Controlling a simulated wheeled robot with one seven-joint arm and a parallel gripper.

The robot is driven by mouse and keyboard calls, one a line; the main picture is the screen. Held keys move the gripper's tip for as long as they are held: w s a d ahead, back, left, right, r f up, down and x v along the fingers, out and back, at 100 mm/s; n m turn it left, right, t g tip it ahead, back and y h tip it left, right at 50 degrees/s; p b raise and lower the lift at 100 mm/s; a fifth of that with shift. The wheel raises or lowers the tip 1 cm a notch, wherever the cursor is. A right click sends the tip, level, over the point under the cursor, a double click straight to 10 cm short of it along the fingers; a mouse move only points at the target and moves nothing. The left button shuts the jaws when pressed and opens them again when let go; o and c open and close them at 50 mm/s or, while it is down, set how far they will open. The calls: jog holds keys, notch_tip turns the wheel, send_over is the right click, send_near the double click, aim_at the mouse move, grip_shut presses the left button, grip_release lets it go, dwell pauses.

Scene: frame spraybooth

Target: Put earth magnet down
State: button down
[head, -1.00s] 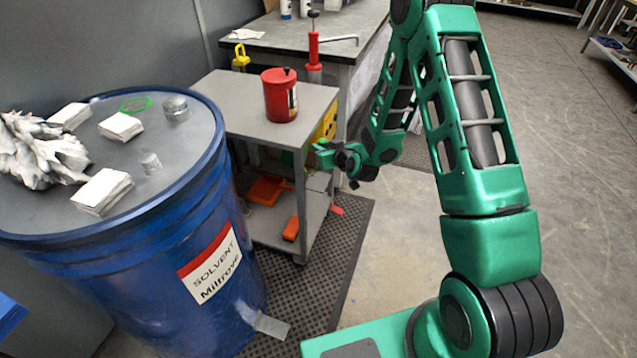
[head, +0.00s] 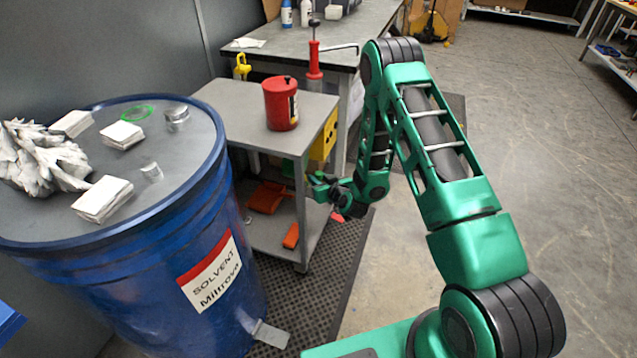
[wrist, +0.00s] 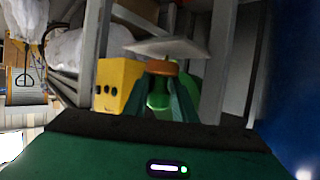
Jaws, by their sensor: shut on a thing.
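My gripper (head: 318,186) is beside the right side of the grey cart (head: 232,92), below its top and above the lower shelf level. In the wrist view its green fingers (wrist: 160,92) are shut on a small green piece with an orange-brown band, which I take to be the earth magnet (wrist: 160,68). A light grey flat plate (wrist: 172,46) shows just beyond the band; I cannot tell whether they touch. In the head view the held piece is too small to make out clearly.
A red can (head: 281,104) stands on the cart top. A yellow box (wrist: 118,84) is close by in the wrist view. Orange items (head: 267,197) lie on the lower shelf. A blue solvent drum (head: 215,225) stands left. Open floor (head: 550,200) lies right.

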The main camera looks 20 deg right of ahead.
jog(key=shift+f, duration=0.55)
jog(key=shift+f, duration=0.1)
jog(key=c, duration=1.5)
grip_release()
jog(key=shift+o, duration=0.2)
